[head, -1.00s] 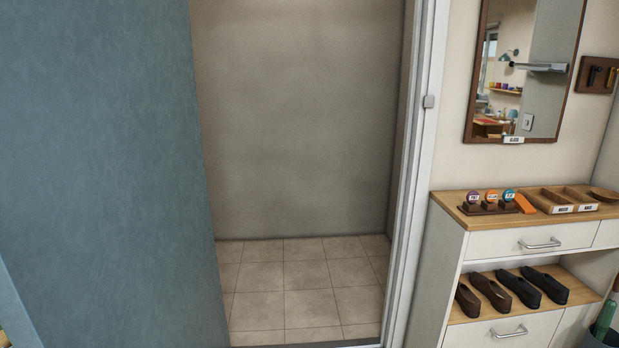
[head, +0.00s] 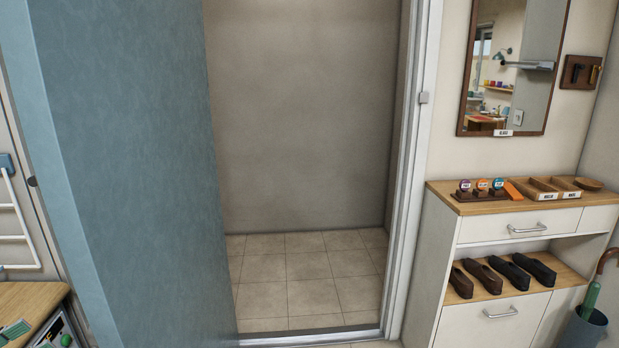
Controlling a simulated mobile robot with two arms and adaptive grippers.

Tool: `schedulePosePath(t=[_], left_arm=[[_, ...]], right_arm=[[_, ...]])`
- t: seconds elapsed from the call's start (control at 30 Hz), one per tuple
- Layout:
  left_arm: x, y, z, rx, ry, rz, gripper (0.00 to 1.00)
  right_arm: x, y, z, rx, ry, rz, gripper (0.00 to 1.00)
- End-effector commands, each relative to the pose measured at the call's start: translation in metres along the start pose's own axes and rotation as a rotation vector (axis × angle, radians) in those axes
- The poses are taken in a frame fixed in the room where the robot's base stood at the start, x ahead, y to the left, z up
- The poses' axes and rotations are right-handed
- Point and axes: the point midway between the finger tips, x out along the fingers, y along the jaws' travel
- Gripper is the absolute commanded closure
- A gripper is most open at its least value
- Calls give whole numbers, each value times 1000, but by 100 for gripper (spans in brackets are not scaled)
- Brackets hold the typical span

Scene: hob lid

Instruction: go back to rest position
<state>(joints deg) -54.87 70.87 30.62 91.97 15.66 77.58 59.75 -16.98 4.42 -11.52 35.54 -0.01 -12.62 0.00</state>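Neither of my grippers shows in the head view, and no part of my arms is visible. No hob or lid is in view. The view faces an open doorway (head: 305,130) with a bare grey wall behind it and a tiled floor (head: 305,283). A blue door panel or wall section (head: 140,170) stands at the left of the doorway.
At the right stands a shoe cabinet (head: 505,237) with shoes on its shelf and small trays on top, below a mirror (head: 510,75). An umbrella stand (head: 583,329) is at the lower right. A wooden worktop (head: 30,297) edges in at the lower left. The doorway floor is clear.

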Motion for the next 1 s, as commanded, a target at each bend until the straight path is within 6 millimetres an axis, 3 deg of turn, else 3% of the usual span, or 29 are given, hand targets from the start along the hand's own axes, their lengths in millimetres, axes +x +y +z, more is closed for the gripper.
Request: schedulePosePath(t=[0.13, 0.33, 0.6, 0.77, 1.0], left_arm=[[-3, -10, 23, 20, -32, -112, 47], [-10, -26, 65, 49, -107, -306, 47], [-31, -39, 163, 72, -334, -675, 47], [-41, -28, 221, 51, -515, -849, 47], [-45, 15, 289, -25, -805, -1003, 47]], right_arm=[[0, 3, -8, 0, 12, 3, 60], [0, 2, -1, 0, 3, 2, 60], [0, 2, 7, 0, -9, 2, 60], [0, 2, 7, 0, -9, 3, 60], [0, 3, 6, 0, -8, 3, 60]])
